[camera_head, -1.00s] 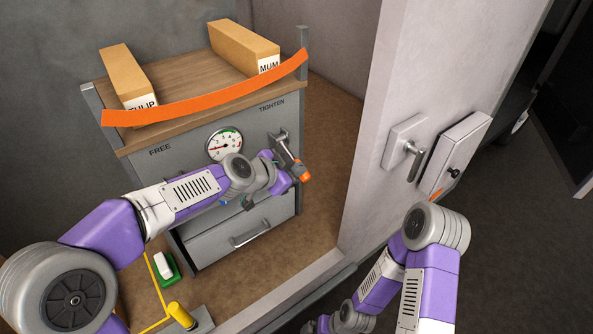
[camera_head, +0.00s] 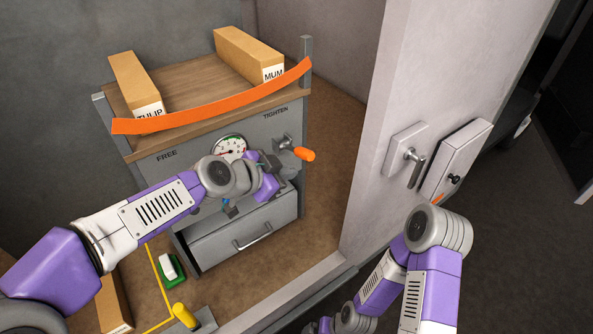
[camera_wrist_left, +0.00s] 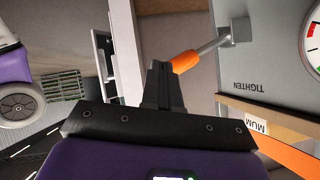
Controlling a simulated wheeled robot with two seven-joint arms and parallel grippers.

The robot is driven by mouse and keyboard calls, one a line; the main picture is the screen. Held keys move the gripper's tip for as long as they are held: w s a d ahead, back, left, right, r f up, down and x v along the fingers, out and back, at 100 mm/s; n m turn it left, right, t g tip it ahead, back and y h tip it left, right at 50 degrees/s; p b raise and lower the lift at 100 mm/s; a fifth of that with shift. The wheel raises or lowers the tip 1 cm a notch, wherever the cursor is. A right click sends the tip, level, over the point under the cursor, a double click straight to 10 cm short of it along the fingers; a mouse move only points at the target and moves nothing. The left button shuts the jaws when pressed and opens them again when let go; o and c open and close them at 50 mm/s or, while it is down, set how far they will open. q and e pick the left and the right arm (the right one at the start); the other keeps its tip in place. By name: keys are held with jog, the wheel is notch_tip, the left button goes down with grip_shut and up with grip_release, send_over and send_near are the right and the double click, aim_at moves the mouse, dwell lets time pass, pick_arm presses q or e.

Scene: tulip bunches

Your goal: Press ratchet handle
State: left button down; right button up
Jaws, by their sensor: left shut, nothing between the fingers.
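The ratchet handle, a metal lever with an orange grip (camera_head: 304,154), sticks out from the front of the grey cabinet (camera_head: 190,168), under the word TIGHTEN. In the left wrist view the orange grip (camera_wrist_left: 185,62) lies close beside my fingertips, and its near end is partly covered by them. I cannot tell whether they touch. My left gripper (camera_wrist_left: 160,68) is shut and empty. In the head view its purple body is in front of the cabinet, just below and left of the grip. A round gauge (camera_head: 231,143) is partly hidden by my left arm. My right gripper is out of view.
Cartons marked TULIP (camera_head: 136,88) and MUM (camera_head: 248,55) lie on the cabinet top behind an orange strap (camera_head: 215,112). A drawer (camera_head: 245,228) is below. A yellow post (camera_head: 184,315) is in front.

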pick_arm(q)
jog(key=shift+v, duration=2.3)
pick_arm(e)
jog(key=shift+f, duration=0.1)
pick_arm(q)
jog(key=shift+d, duration=0.1)
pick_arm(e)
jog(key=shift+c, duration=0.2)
